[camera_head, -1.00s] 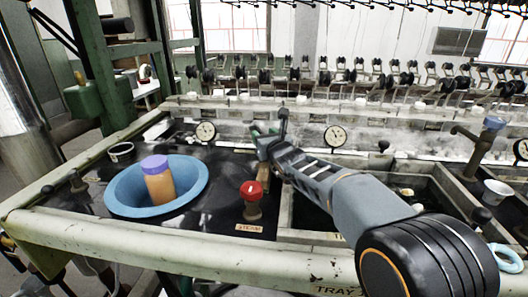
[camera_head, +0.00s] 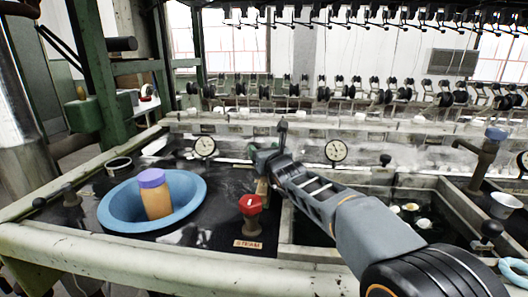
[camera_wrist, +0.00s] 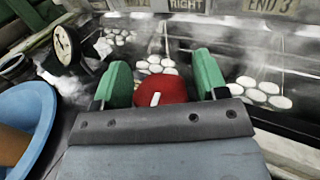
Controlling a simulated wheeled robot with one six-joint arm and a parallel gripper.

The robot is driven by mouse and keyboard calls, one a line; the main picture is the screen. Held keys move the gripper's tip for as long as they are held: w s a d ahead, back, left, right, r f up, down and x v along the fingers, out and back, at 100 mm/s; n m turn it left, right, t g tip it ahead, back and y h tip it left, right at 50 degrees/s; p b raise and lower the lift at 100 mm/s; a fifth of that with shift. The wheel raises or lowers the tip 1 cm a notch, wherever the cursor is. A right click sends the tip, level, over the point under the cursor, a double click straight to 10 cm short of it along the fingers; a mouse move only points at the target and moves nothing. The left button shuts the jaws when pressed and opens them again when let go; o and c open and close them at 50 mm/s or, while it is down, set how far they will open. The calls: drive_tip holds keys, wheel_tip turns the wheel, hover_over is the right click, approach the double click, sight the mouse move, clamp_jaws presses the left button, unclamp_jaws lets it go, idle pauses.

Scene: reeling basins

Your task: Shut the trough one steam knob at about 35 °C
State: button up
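The red steam knob (camera_head: 250,205) stands on a short post on the dark deck, above a STEAM label (camera_head: 248,244). My gripper (camera_head: 262,188) is just behind and right of the knob in the head view, tilted down. In the wrist view my gripper's two green fingers (camera_wrist: 162,82) are apart, with the red knob (camera_wrist: 160,90) showing between them, a white mark on its top. I cannot tell whether they touch it. A round dial gauge (camera_head: 204,146) stands behind the knob to the left; a gauge also shows in the wrist view (camera_wrist: 65,45). Its reading is too small to tell.
A blue bowl (camera_head: 195,205) holding a tan jar with a purple lid (camera_head: 152,177) sits left of the knob. A second gauge (camera_head: 336,150) stands right of my arm. A sunken trough (camera_head: 300,236) lies to the right. White cocoons float in steamy water behind.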

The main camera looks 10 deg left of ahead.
drive_tip(key=shift+o, duration=0.5)
drive_tip(key=shift+r, duration=0.1)
drive_tip(key=shift+r, duration=0.3)
wheel_tip(320, 180, up, 3)
drive_tip(key=shift+r+p, duration=0.1)
drive_tip(key=shift+p, duration=0.9)
drive_tip(key=s+d+r+p, duration=0.2)
drive_tip(key=s+d+r, duration=0.4)
drive_tip(key=s+r, duration=0.3)
drive_tip(key=shift+s+p, duration=0.35)
drive_tip(key=shift+s, duration=1.45)
